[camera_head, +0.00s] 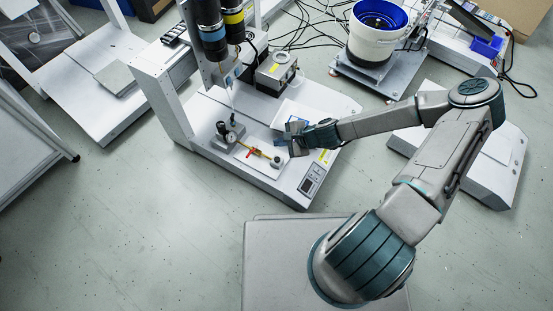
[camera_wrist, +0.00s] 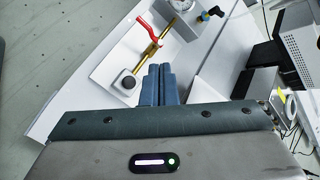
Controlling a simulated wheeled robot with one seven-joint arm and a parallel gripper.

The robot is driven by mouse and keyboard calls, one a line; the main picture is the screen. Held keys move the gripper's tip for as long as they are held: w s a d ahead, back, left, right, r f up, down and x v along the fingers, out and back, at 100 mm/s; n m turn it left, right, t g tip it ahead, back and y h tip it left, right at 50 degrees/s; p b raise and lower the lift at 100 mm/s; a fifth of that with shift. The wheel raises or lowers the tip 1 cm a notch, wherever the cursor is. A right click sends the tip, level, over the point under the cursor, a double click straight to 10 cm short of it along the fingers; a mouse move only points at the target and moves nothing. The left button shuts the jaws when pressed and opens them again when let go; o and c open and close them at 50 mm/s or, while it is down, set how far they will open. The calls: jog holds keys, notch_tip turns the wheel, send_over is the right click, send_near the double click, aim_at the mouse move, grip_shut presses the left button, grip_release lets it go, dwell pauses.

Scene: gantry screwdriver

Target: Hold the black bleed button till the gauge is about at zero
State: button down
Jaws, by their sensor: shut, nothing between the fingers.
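The black bleed button (camera_wrist: 129,82) sits in a pale square housing at the end of a brass pipe. The housing also shows in the head view (camera_head: 277,161), close to my gripper (camera_head: 291,140). In the wrist view my gripper (camera_wrist: 158,70) is shut and empty, its fingertips just right of the button and apart from it in the picture. The gauge (camera_wrist: 181,4) is cut off at the top edge of the wrist view. In the head view the gauge (camera_head: 231,137) is too small to read. A red lever (camera_wrist: 149,27) stands on the pipe.
The parts sit on a white plate (camera_wrist: 105,68) on the gantry machine's base. The gantry's tools (camera_head: 212,35) hang above the gauge. A control panel (camera_head: 312,180) is at the base's front right corner. A white and blue bowl feeder (camera_head: 375,35) stands behind my arm.

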jog(key=b, duration=0.4)
send_over(280, 161)
notch_tip(280, 161, down, 6)
jog(key=shift+r, duration=0.1)
jog(key=shift+f, duration=1.05)
jog(key=shift+f, duration=0.1)
dwell(0.8)
jog(key=shift+f, duration=0.3)
jog(key=shift+f, duration=0.45)
dwell(0.7)
jog(key=shift+r, duration=0.15)
jog(key=shift+r+p, duration=0.7)
jog(key=shift+r, duration=0.05)
